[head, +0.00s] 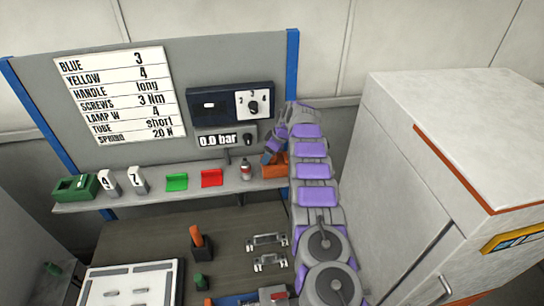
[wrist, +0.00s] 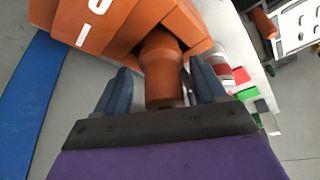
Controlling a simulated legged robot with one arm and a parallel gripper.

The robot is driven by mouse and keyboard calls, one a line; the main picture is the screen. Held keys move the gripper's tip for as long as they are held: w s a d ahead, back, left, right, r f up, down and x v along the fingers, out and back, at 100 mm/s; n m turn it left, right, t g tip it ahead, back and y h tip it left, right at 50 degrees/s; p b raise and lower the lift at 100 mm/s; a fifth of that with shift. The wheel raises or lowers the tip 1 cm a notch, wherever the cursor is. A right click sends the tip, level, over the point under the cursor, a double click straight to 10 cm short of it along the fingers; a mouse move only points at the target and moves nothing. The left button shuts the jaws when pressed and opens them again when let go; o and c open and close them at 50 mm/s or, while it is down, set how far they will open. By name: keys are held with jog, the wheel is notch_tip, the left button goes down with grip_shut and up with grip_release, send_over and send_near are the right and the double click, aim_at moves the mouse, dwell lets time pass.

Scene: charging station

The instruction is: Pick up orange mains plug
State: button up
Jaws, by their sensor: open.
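The orange mains plug (wrist: 163,75) shows in the wrist view as a rounded orange body, its far end against a larger orange block (wrist: 120,22) with white markings. My gripper (wrist: 160,67) is open, with one blue-grey finger on each side of the plug. A gap shows at the left finger; whether the right finger touches cannot be told. In the head view, my gripper (head: 275,143) is at the right end of the shelf, just above the orange block (head: 275,168). The plug cannot be made out there.
The shelf (head: 150,197) also holds a small bottle (head: 245,169), a red tray (head: 212,178), a green tray (head: 177,181) and a green box (head: 75,187). A white cabinet (head: 400,170) is close on the right of my arm.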

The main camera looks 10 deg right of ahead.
jog(key=shift+a+r, duration=0.1)
jog(key=shift+a, duration=0.1)
jog(key=shift+c, duration=0.6)
jog(key=shift+a, duration=0.15)
jog(key=shift+c, duration=1.4)
jog(key=shift+d, duration=0.2)
jog(key=c, duration=0.8)
